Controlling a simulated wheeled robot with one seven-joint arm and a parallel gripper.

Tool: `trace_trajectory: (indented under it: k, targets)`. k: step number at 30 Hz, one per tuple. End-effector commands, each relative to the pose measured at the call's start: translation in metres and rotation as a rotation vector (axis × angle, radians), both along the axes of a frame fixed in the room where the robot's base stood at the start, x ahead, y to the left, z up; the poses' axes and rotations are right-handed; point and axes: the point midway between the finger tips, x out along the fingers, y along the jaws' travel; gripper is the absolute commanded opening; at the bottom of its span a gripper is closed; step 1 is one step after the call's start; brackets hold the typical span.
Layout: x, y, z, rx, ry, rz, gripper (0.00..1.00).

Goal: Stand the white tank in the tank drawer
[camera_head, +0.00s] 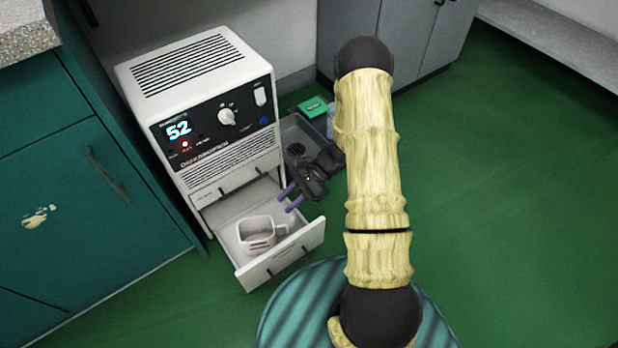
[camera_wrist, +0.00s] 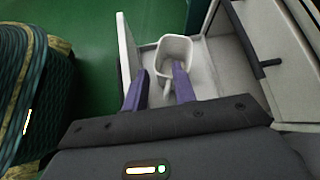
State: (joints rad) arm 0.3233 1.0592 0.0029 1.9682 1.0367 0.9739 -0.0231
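The white tank (camera_head: 258,233), a squarish cup with a handle, sits in the pulled-out drawer (camera_head: 312,236) at the bottom of a white machine. It looks upright, with its opening facing up. It also shows in the wrist view (camera_wrist: 174,48), its handle toward my gripper. My gripper (camera_head: 285,201) has purple fingers spread apart, above the drawer's right side. In the head view a gap shows between the fingers and the tank. In the wrist view the fingers (camera_wrist: 161,72) lie either side of the handle's line, the right one overlapping the tank. Contact cannot be told.
The white machine (camera_head: 196,78) shows a lit "52" and a red light. A grey tray (camera_head: 292,130) and a green item (camera_head: 313,106) lie behind my gripper. Teal cabinets (camera_head: 80,200) stand left. Green floor at the right is clear.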

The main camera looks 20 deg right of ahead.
Motion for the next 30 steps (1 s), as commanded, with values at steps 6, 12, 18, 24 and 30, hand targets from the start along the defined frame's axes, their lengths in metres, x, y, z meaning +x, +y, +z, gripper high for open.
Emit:
trace_trajectory:
  k: [6, 12, 18, 24, 30]
  targets:
    - [-0.026, -0.003, 0.057, -0.192, -0.136, 0.269, 0.27]
    - [-0.048, -0.011, 0.102, -0.365, -0.285, 0.501, 0.27]
    - [-0.068, -0.020, 0.144, -0.533, -0.460, 0.717, 0.27]
    - [-0.084, -0.026, 0.184, -0.694, -0.661, 0.922, 0.27]
    - [-0.096, -0.027, 0.215, -0.817, -0.842, 1.079, 0.27]
